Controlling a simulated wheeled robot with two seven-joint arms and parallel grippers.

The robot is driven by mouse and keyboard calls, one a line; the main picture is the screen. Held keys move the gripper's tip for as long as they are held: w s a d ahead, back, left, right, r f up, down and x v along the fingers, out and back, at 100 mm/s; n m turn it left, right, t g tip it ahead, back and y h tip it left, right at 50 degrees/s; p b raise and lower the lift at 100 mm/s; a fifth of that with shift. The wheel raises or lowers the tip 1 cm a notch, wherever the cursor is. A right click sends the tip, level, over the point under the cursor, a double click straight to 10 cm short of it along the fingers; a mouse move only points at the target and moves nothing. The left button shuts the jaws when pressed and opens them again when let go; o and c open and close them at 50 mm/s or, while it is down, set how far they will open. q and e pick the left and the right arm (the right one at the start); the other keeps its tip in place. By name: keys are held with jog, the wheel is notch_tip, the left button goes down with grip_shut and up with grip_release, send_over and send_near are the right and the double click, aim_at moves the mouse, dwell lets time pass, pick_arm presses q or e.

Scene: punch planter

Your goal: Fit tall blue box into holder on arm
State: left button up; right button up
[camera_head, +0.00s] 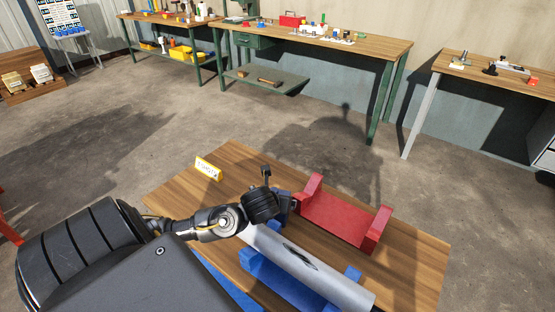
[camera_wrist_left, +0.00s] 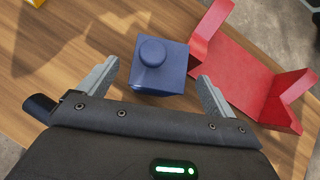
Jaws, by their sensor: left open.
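A dark blue box with a round knob on top (camera_wrist_left: 160,78) stands on the wooden table in the left wrist view. In the head view a dark blue part of it (camera_head: 286,203) shows beside my left wrist, mostly hidden. My left gripper (camera_wrist_left: 159,70) is open, with its two grey fingers apart on either side of the box. No holder on an arm can be clearly identified. My right gripper is not in view.
A red cradle (camera_head: 335,220) stands just right of the box and also shows in the left wrist view (camera_wrist_left: 240,70). A grey tube with a dark opening (camera_head: 325,276) lies in a blue cradle (camera_head: 262,272) in front. A yellow sign (camera_head: 208,168) stands at the table's back left.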

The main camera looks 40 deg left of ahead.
pick_arm(q)
jog(key=x, duration=0.4)
jog(key=shift+w+a+f, duration=0.1)
jog(key=shift+f, duration=0.3)
jog(key=shift+r, duration=0.1)
jog(key=c, duration=1.8)
